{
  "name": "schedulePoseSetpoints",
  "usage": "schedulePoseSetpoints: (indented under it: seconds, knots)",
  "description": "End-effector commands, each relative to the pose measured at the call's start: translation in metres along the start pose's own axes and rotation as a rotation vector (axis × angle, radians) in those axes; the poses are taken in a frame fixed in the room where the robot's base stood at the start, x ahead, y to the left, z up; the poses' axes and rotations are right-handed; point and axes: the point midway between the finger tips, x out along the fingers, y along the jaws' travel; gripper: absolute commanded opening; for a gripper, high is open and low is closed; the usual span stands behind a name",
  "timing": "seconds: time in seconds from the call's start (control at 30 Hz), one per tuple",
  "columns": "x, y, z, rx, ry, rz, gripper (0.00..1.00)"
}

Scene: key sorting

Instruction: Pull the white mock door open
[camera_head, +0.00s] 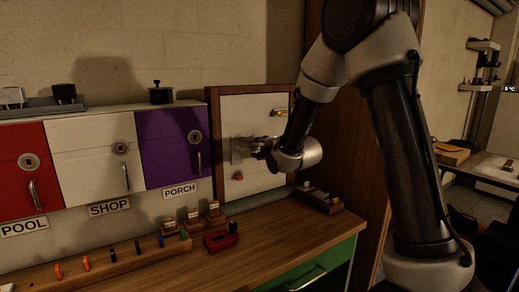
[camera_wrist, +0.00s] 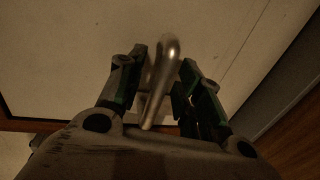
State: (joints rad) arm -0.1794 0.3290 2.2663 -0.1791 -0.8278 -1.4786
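The white mock door (camera_head: 262,108) sits in a brown wooden frame on the wall above the bench and looks closed. A metal plate (camera_head: 238,151) with a lever handle is on its left part. My gripper (camera_head: 262,148) is in front of the door at the handle, pointing left, and hides part of it. In the wrist view the silver lever (camera_wrist: 163,75) lies between the two fingers of my gripper (camera_wrist: 160,88). The fingers are apart, with a gap visible on each side of the lever. The white door panel (camera_wrist: 70,55) fills the background there.
Red (camera_head: 24,172), white (camera_head: 95,158) and purple (camera_head: 174,145) cabinets hang left of the door. A rail of keys (camera_head: 110,258), a small red object (camera_head: 220,241) and a wooden block (camera_head: 320,199) are on the bench (camera_head: 215,270). A brown panel (camera_head: 345,130) stands on the right.

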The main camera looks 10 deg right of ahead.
Motion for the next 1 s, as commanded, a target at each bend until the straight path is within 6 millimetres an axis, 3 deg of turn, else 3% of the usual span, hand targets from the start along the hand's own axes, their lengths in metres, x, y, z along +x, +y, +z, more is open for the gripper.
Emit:
schedulePoseSetpoints:
  seconds: [0.2,0.4,0.77,1.0]
  knots:
    - [0.0,0.0,0.0,0.0,0.0,-0.001,0.34]
    - [0.0,0.0,0.0,0.001,0.0,-0.001,0.0]
    - [0.0,-0.002,0.0,0.017,0.004,-0.002,0.0]
    - [0.002,-0.01,-0.001,0.123,0.026,-0.004,0.0]
